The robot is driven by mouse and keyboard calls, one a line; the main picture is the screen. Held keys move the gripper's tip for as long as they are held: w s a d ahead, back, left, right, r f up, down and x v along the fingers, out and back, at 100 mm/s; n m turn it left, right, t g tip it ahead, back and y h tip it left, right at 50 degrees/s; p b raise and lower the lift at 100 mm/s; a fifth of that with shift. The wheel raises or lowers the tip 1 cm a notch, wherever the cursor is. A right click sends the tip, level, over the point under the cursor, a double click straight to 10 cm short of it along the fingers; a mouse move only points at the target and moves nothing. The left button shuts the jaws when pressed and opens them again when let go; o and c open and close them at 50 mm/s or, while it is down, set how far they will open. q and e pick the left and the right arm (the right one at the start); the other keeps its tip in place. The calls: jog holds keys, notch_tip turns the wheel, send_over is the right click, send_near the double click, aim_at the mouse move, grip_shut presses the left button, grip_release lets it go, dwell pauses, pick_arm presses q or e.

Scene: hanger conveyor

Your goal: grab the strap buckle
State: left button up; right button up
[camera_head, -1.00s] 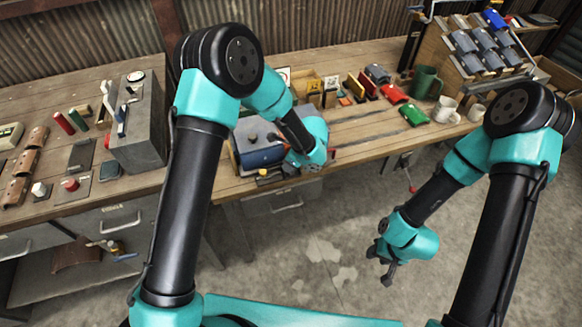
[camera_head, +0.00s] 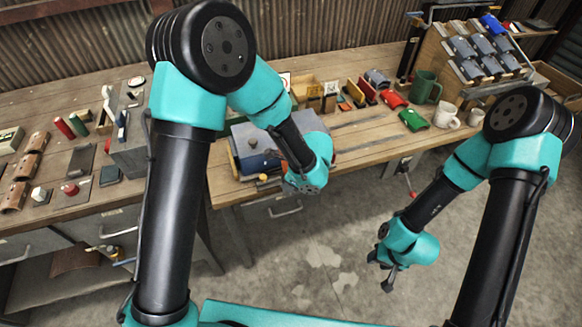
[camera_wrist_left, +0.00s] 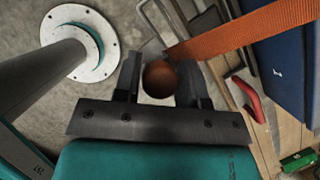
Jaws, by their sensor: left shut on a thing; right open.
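An orange strap (camera_wrist_left: 245,30) runs in the left wrist view from the upper right down to the tips of my left gripper (camera_wrist_left: 160,76). That gripper is shut on the strap buckle, a small dark piece at the strap's end, mostly hidden by the fingers. A round brown thing (camera_wrist_left: 159,78) shows between the fingers; I cannot tell if they touch it. My right gripper (camera_head: 380,275) is open and empty above the floor.
The wooden bench (camera_head: 370,140) carries a grey metal block, a green mug (camera_head: 425,86), white cups (camera_head: 446,113) and several red and green pieces. A tilted rack (camera_head: 470,60) stands at the back right. The floor (camera_head: 320,260) in front of the bench is clear.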

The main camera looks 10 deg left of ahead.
pick_arm(q)
jog(key=s+d, duration=0.1)
jog(key=s, duration=0.6)
jog(key=shift+r, duration=0.35)
